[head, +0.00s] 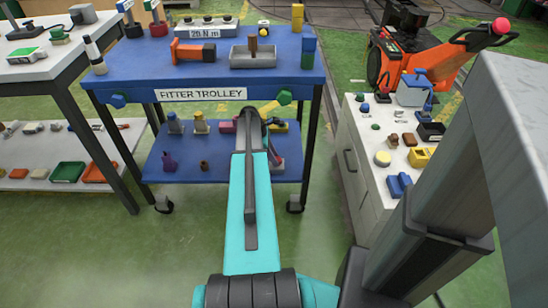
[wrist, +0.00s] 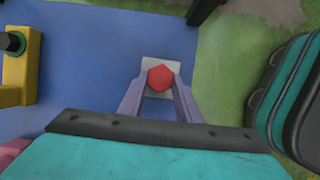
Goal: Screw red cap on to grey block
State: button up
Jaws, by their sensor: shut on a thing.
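In the wrist view, the red cap (wrist: 160,77) is a small hexagonal piece seen from above. It lies in line with the pale grey block (wrist: 146,64), whose square top shows around it. My gripper (wrist: 160,84) has one finger on each side of the cap and is shut on it. I cannot tell whether the cap rests on the block or is just above it, or whether any thread is engaged. In the head view, my arm hides the cap and most of the gripper over the trolley's lower shelf.
The blue trolley's lower shelf (head: 222,172) holds several small parts, and its upper shelf (head: 140,72) lies above. In the wrist view, a yellow bracket (wrist: 27,60) stands at left and a pinkish-red part (wrist: 12,142) at lower left. A white cabinet (head: 360,180) stands at right.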

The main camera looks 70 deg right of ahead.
jog(key=shift+s+d+r+m+y+p, duration=0.15)
jog(key=shift+m+y+p, duration=0.3)
jog(key=shift+m+p, duration=0.6)
jog(key=shift+d+m+y+p, duration=0.2)
jog(key=shift+m+y+p, duration=0.4)
jog(key=shift+m, duration=0.65)
jog(key=shift+d+m+y+p, duration=0.15)
jog(key=shift+m+y+p, duration=0.3)
jog(key=shift+m+p, duration=0.95)
jog(key=shift+m, duration=0.7)
jog(key=shift+s+d+m+t+y+p, duration=0.15)
jog(key=shift+m+y+p, duration=0.25)
jog(key=shift+m, duration=0.4)
jog(key=shift+m+t+y+p, duration=0.15)
jog(key=shift+m+y+p, duration=0.25)
jog(key=shift+m, duration=0.4)
jog(key=shift+m, duration=0.4)
jog(key=shift+m+p, duration=0.3)
jog(key=shift+p, duration=0.1)
jog(key=shift+s+d+m+t+y+p, duration=0.1)
jog(key=shift+m+t+y+p, duration=0.3)
jog(key=shift+m, duration=0.8)
jog(key=shift+s+d+m+t+y+p, duration=0.15)
jog(key=shift+m+t+p, duration=0.35)
jog(key=shift+m, duration=0.7)
jog(key=shift+a, duration=0.1)
